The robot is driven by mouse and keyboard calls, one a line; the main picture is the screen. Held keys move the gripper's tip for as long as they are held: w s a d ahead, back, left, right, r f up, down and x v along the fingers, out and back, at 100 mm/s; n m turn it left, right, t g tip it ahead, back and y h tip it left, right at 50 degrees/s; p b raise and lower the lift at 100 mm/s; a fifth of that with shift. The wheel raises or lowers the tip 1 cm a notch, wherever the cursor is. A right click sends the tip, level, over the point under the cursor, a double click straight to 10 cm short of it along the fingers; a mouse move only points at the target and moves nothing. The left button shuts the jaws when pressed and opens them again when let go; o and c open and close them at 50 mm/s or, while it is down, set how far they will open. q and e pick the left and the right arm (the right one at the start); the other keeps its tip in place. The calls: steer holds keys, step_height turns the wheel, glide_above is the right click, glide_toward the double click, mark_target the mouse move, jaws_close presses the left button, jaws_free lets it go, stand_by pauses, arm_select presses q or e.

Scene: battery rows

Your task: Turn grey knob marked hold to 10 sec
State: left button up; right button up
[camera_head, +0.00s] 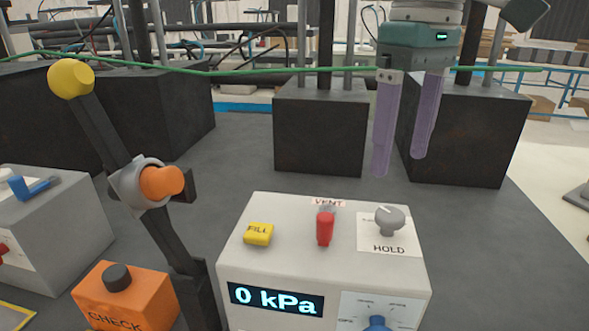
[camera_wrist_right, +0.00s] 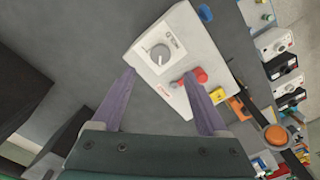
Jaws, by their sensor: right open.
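The grey hold knob (camera_head: 389,219) sits on a white label marked HOLD, on the top right of the white box (camera_head: 285,268). Its white pointer line shows, but the small scale marks are too small to read. My right gripper (camera_head: 400,165) is open and empty, above and behind the knob, its purple fingers pointing down and apart from the box. In the right wrist view the knob (camera_wrist_right: 159,54) lies beyond and between the two open fingers (camera_wrist_right: 164,82). My left gripper is not in view.
A red vent switch (camera_head: 325,228) and yellow fill button (camera_head: 258,234) are left of the knob; a blue knob (camera_head: 377,324) is on the front. A lever with a yellow end (camera_head: 71,78) and an orange check box (camera_head: 125,296) stand left. Dark blocks (camera_head: 320,130) stand behind.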

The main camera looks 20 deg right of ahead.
mark_target(391, 214)
steer(key=f, duration=0.8)
steer(key=shift+s+f, duration=0.1)
steer(key=shift+s, duration=0.1)
steer(key=shift+c, duration=0.4)
jaws_close()
